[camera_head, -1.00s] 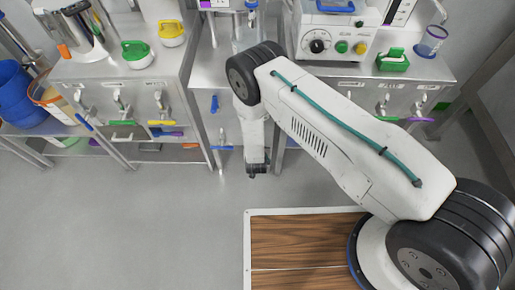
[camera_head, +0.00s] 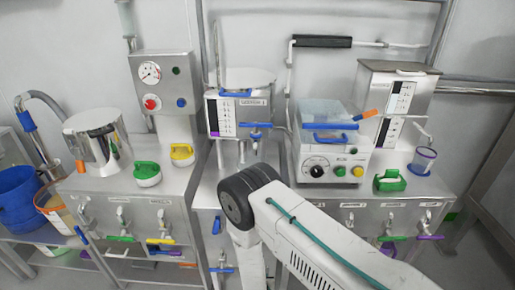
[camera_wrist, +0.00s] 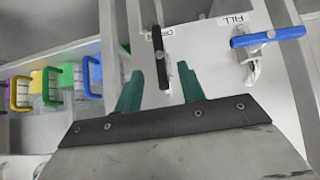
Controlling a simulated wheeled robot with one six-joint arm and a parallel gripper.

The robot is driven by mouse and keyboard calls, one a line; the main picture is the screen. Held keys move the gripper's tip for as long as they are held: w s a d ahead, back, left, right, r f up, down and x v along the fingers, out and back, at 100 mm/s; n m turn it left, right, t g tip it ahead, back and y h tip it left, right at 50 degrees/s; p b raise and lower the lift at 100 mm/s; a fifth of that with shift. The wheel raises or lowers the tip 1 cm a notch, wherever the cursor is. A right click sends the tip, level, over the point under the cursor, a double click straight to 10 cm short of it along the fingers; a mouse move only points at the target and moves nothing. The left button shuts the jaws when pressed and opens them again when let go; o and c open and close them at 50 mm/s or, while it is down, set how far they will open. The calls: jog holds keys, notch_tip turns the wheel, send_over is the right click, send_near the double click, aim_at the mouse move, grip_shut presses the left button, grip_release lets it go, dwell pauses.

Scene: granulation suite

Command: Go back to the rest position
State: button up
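My gripper (camera_wrist: 160,90) shows in the wrist view with two green fingers set apart. Nothing is held between them. A black lever (camera_wrist: 160,55) on a white panel appears beyond the gap between the fingers; I cannot tell how far away it is. A blue lever (camera_wrist: 268,37) under a FILL label is to the right. In the head view my white arm rises from the bottom edge in front of the middle of the bench, and its gripper end is out of frame.
Steel cabinets carry a steel pot (camera_head: 97,142), a green-handled weight (camera_head: 147,173), a control box with a dial (camera_head: 330,150) and a green-handled block (camera_head: 390,181). A blue bucket (camera_head: 18,198) is at the left. In the wrist view, several coloured handles (camera_wrist: 50,88) are at the left.

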jog(key=s+n+g, duration=0.1)
jog(key=s+g, duration=0.6)
jog(key=s, duration=0.2)
jog(key=s+d+r+n+g, duration=0.1)
jog(key=d+r+g, duration=0.2)
jog(key=r, duration=1.5)
jog(key=s+d+r+n+g, duration=0.1)
jog(key=s+d+r+g, duration=0.15)
jog(key=r, duration=1.45)
jog(key=s+d+r+m+t, duration=0.1)
jog(key=s+d+r, duration=0.4)
jog(key=r, duration=0.4)
jog(key=s+d+r+m+t, duration=0.1)
jog(key=s+d+r+t, duration=0.1)
jog(key=s+d+r, duration=0.3)
jog(key=s+d+r+t, duration=0.2)
jog(key=s+d+r, duration=0.3)
jog(key=d+r, duration=0.5)
jog(key=shift+r+m, duration=0.4)
jog(key=shift+r, duration=2.35)
